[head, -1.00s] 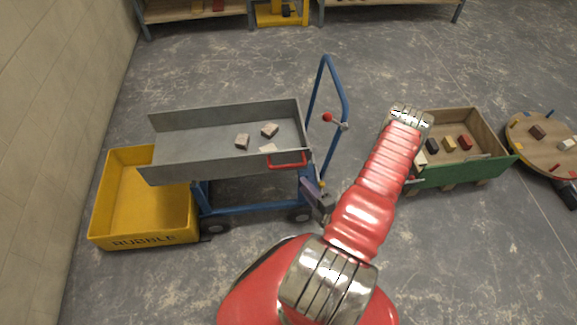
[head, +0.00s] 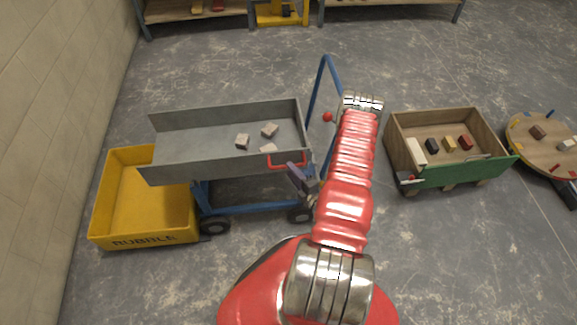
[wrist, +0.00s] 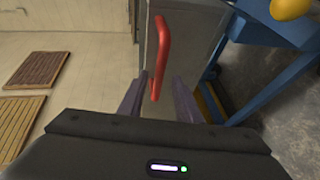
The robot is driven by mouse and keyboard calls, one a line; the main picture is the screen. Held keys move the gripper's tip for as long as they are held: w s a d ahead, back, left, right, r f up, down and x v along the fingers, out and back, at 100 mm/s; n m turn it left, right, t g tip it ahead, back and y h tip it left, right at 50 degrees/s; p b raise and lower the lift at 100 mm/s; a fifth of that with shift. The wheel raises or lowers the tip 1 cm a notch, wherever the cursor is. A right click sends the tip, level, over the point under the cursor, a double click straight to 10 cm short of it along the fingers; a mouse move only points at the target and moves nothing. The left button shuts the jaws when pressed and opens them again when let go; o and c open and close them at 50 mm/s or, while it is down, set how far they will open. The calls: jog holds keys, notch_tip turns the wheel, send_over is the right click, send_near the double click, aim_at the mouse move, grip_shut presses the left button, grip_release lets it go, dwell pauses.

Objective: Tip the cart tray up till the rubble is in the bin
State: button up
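The grey cart tray (head: 195,142) lies level on a blue wheeled cart (head: 250,208). Three pale rubble pieces (head: 269,130) rest in its right half. A red handle (head: 287,162) is on the tray's near side at the right. The yellow bin (head: 120,205), marked as rubble, stands on the floor under the tray's left end; its visible inside is empty. My gripper (head: 297,172) is just right of the handle in the head view. In the wrist view, the open fingers of my gripper (wrist: 160,88) stand either side of the red handle (wrist: 161,50), with gaps.
A wooden box with a green front (head: 460,173) stands to the right with several blocks inside. A round wooden table (head: 545,148) is at far right. The cart's blue push frame (head: 314,90) rises behind my arm. A wall (head: 60,130) runs along the left. Shelves stand at the back.

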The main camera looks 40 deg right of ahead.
jog(key=shift+x, duration=2)
jog(key=shift+f, duration=0.1)
grip_shut()
jog(key=shift+d, duration=0.15)
